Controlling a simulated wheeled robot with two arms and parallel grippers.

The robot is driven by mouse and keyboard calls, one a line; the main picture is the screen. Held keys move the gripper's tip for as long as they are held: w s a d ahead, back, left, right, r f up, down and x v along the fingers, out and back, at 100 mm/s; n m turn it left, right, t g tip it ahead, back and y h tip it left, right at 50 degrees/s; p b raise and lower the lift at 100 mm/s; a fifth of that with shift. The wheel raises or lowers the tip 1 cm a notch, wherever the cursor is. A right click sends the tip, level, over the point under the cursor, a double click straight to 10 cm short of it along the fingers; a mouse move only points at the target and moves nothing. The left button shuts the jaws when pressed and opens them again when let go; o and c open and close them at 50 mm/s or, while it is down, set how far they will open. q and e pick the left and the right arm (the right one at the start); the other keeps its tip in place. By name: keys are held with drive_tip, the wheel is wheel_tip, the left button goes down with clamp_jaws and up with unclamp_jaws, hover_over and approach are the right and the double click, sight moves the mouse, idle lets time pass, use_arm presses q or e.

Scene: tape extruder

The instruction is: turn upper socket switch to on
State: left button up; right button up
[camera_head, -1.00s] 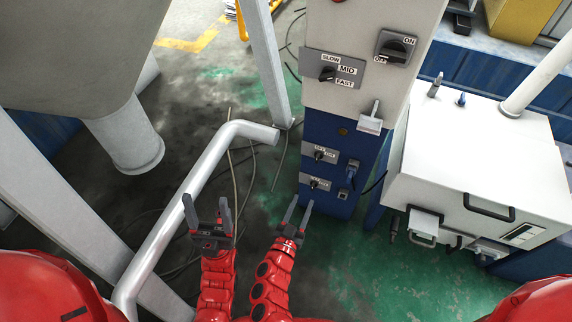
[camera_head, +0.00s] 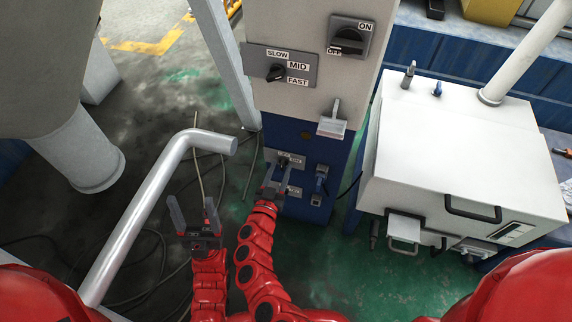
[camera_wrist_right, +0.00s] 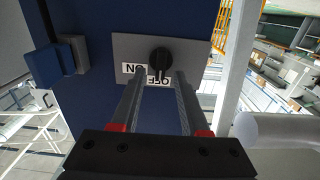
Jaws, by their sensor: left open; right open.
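Two small switch plates sit on the blue lower part of the cabinet. The upper socket switch (camera_head: 284,160), a black knob on a grey plate, shows just beyond my right gripper (camera_head: 277,177). The lower plate (camera_head: 293,191) is partly hidden by that gripper. In the right wrist view a black knob (camera_wrist_right: 160,61) on a grey plate (camera_wrist_right: 125,46) has upside-down ON and OFF labels. My right gripper (camera_wrist_right: 159,80) is open, its fingers on either side below the knob; contact cannot be told. My left gripper (camera_head: 194,212) is open and empty, further left.
A silver bent pipe (camera_head: 140,205) stands left of my left gripper. A blue socket connector (camera_head: 321,175) is right of the plates. A white box machine (camera_head: 460,150) stands at the right. Cables lie on the floor.

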drive_tip(key=shift+w, duration=0.3)
clamp_jaws()
